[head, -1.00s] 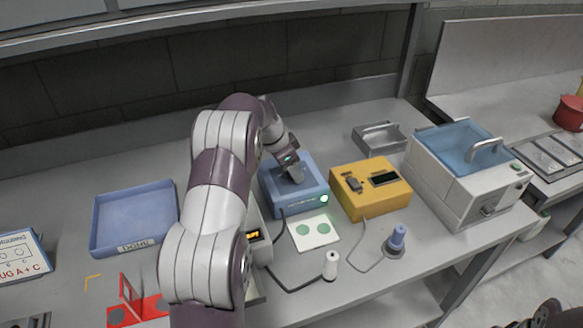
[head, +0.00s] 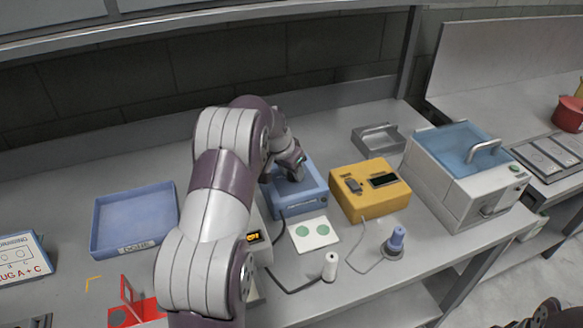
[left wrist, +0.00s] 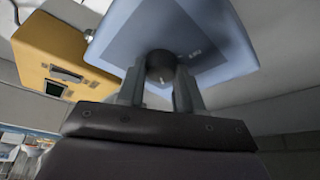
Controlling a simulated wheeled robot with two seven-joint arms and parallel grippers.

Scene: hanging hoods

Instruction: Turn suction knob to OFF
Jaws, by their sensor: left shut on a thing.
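The blue box (head: 314,184) stands on the bench in the head view, left of the yellow box. Its round dark knob (left wrist: 161,66) shows in the left wrist view, with a small pale mark on its face. My left gripper (head: 292,172) is on top of the blue box. In the left wrist view my left gripper (left wrist: 160,85) has one finger on each side of the knob and is shut on it. The gripper hides the knob in the head view. No lit lamp shows on the blue box.
A yellow box (head: 370,190) with a dark display stands close to the right. A blue tray (head: 135,217) is at the left.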

